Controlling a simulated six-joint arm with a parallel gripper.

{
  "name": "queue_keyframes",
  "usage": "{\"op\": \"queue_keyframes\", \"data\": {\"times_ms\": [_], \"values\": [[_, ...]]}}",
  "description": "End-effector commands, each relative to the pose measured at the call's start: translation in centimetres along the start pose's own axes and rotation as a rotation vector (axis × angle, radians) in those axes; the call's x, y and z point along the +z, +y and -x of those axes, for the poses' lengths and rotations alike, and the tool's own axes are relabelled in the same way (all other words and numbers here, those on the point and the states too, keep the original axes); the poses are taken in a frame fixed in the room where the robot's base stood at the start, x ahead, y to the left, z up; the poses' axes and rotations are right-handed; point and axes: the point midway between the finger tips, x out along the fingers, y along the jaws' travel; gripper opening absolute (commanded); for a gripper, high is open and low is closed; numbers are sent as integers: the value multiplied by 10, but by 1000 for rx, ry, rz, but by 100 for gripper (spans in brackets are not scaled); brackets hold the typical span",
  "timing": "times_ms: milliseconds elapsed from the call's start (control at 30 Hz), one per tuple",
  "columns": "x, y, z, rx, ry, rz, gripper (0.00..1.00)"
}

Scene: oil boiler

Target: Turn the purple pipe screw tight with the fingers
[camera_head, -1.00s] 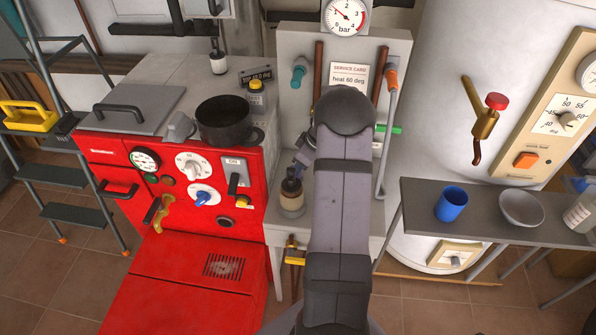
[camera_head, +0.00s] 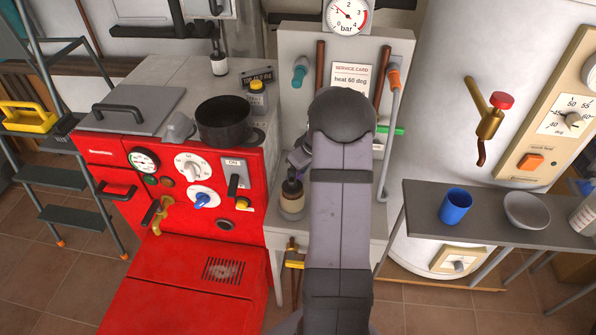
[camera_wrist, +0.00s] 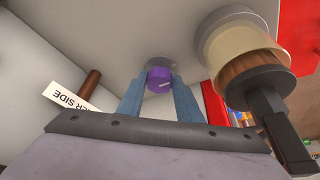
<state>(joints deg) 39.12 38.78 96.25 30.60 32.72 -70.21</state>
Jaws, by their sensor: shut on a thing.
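The purple pipe screw (camera_wrist: 159,76) shows in the wrist view, a round purple head with a pale mark on its face. It sits on a grey round fitting against the pale panel. My gripper (camera_wrist: 160,84) has its two blue fingers on either side of the screw, shut on it.
A round beige and brown thing with a black handle (camera_wrist: 257,70) is close on the right in the wrist view. A copper pipe (camera_wrist: 88,84) and a label (camera_wrist: 72,107) are at left. The red boiler (camera_head: 190,265) stands left of my arm in the head view.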

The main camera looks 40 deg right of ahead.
Motion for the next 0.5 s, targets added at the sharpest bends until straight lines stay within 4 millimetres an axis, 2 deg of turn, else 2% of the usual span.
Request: {"op": "queue_keyframes", "data": {"times_ms": [33,100,500], "values": [[0,0,1,0,0,0,37],[0,0,1,0,0,1,51],[0,1,5,0,1,1,51]]}}
